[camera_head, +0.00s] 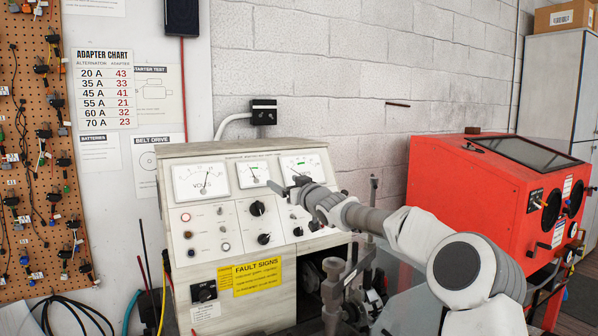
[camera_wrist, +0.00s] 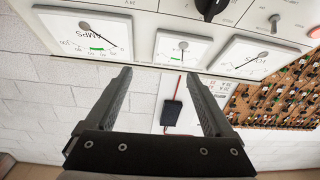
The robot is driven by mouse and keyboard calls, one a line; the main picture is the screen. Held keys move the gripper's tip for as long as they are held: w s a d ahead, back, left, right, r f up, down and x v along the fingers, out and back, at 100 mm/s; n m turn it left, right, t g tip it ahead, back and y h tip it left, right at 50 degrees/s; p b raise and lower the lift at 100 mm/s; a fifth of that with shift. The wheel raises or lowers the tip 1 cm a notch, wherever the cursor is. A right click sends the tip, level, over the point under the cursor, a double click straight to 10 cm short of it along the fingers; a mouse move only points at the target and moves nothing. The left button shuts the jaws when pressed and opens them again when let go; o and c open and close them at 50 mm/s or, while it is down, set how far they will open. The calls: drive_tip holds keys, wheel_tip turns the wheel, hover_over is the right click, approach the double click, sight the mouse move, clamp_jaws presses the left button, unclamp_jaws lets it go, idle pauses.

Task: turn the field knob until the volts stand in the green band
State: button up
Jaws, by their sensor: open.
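The white test bench panel (camera_head: 240,225) carries a volts dial (camera_head: 201,184) at its upper left. The dial also shows upside down in the wrist view (camera_wrist: 245,55). Two black knobs, an upper one (camera_head: 257,208) and a lower one (camera_head: 264,239), sit on the panel; I cannot read which is the field knob. My gripper (camera_head: 289,187) is open and empty in front of the panel's right part. Its spread fingers (camera_wrist: 158,80) show in the wrist view, touching no knob.
A middle dial (camera_head: 254,174) and an amps dial (camera_head: 302,168) stand right of the volts dial. Small buttons and lamps line the panel.

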drive_tip(key=shift+s+d+r+p, duration=0.25)
drive_tip(key=shift+d+r, duration=0.15)
drive_tip(key=shift+d, duration=0.2)
drive_tip(key=shift+s+d+r+p, duration=0.2)
drive_tip(key=shift+d+r, duration=0.2)
drive_tip(key=shift+d, duration=0.25)
drive_tip(key=shift+s+d+r+p, duration=0.25)
drive_tip(key=shift+d+r, duration=0.15)
drive_tip(key=shift+d, duration=0.2)
